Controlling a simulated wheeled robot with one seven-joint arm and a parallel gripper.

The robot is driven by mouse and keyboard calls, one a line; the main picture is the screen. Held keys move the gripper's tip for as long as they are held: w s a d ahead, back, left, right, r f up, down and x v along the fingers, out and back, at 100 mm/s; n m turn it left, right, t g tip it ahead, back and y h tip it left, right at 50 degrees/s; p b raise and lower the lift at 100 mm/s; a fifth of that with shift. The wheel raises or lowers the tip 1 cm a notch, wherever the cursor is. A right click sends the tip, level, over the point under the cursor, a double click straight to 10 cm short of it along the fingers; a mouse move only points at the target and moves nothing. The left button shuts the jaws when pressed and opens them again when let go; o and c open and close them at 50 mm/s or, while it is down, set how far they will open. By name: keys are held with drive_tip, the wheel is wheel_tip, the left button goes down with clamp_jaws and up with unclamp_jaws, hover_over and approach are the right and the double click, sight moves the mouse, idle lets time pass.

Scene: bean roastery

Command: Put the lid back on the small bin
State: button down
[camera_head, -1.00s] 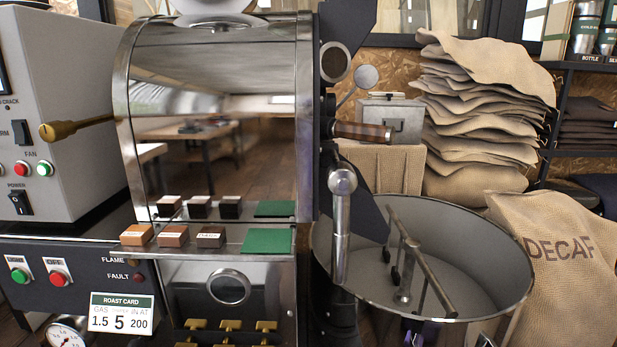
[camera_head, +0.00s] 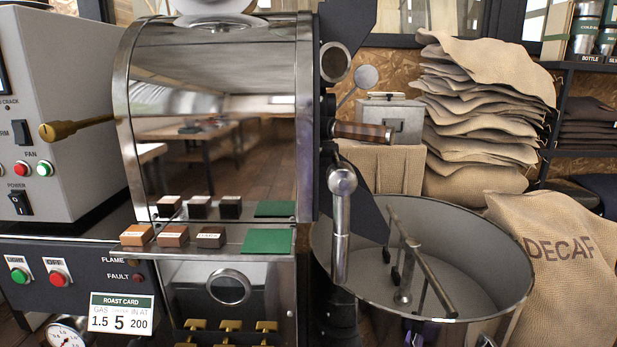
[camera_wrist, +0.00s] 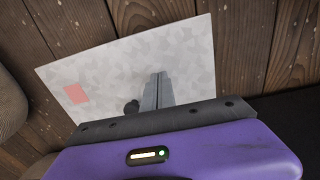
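A pale grey, mottled metal lid (camera_wrist: 95,75) with a red patch fills the middle of the wrist view. My gripper (camera_wrist: 157,80) has its two grey fingers close together over the lid. A small dark knob (camera_wrist: 131,107) shows just left of the fingers. The fingers look shut on the lid's handle, though the grip itself is hidden. In the head view only purple bits of my gripper show at the bottom edge. A grey metal box (camera_head: 402,122) with a latch stands at the back; I cannot tell whether it is the small bin.
A round steel cooling tray (camera_head: 455,270) with a stirring arm is at the right. The roaster (camera_head: 220,120) fills the middle. A full DECAF sack (camera_head: 565,275) and stacked burlap sacks (camera_head: 475,120) stand at the right. Wooden planks (camera_wrist: 245,45) lie beyond the lid.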

drive_tip(key=shift+f+b, duration=0.6)
drive_tip(key=shift+f, duration=0.15)
drive_tip(key=shift+r, duration=0.1)
idle(0.3)
wheel_tip(320, 180, up, 7)
drive_tip(key=p, duration=0.7)
idle(0.5)
